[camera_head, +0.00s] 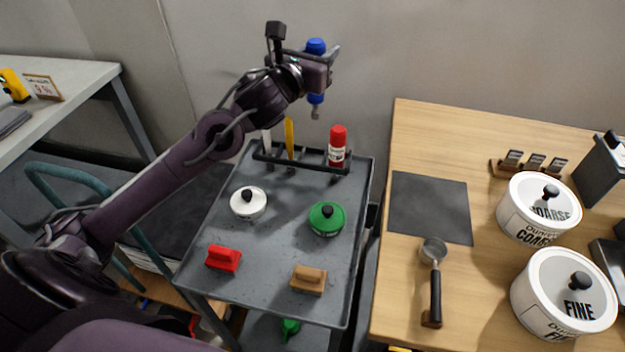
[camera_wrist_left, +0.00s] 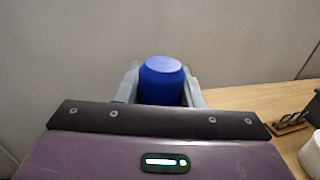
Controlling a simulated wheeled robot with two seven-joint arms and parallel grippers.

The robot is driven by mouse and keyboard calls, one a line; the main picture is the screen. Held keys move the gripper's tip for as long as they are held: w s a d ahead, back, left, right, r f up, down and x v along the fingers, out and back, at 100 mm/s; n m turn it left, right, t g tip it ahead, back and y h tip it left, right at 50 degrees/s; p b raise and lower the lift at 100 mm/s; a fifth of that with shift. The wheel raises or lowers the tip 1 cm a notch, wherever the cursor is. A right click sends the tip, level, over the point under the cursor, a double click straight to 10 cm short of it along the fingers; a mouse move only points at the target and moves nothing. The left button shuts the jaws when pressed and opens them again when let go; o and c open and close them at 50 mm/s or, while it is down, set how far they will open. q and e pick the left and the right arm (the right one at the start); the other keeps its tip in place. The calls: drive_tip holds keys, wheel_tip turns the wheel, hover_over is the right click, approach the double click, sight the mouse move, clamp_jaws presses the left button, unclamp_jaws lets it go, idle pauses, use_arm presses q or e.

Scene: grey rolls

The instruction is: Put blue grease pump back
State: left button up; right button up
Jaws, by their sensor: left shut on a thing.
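The blue grease pump (camera_head: 316,47) is held upright in the air above the back of the grey cart. My left gripper (camera_head: 330,60) is shut on it. In the left wrist view the pump's blue top (camera_wrist_left: 162,80) shows between the two fingers. Its lower end with a grey tip hangs below the gripper, above the dark rack (camera_head: 300,164) at the cart's back edge. A red bottle (camera_head: 337,146) and a yellow tool (camera_head: 289,135) stand in the rack, with a gap between them. My right gripper is not in view.
The cart top (camera_head: 270,262) bears a white-lidded pot (camera_head: 248,203), a green-lidded pot (camera_head: 326,219), a red block (camera_head: 223,258) and a tan block (camera_head: 309,279). A wooden table (camera_head: 405,290) with two canisters stands right. The wall is close behind.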

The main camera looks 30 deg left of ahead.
use_arm(q)
drive_tip(key=shift+a+r, duration=0.1)
drive_tip(key=shift+a, duration=0.2)
wheel_tip(320, 180, down, 10)
drive_tip(key=shift+w, duration=0.15)
wheel_tip(320, 180, down, 9)
drive_tip(key=shift+b, duration=0.35)
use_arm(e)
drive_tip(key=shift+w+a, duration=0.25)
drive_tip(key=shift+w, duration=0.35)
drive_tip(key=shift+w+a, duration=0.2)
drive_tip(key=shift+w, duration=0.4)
use_arm(q)
drive_tip(key=shift+f, duration=0.3)
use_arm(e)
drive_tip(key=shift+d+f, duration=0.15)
use_arm(q)
drive_tip(key=o, duration=0.7)
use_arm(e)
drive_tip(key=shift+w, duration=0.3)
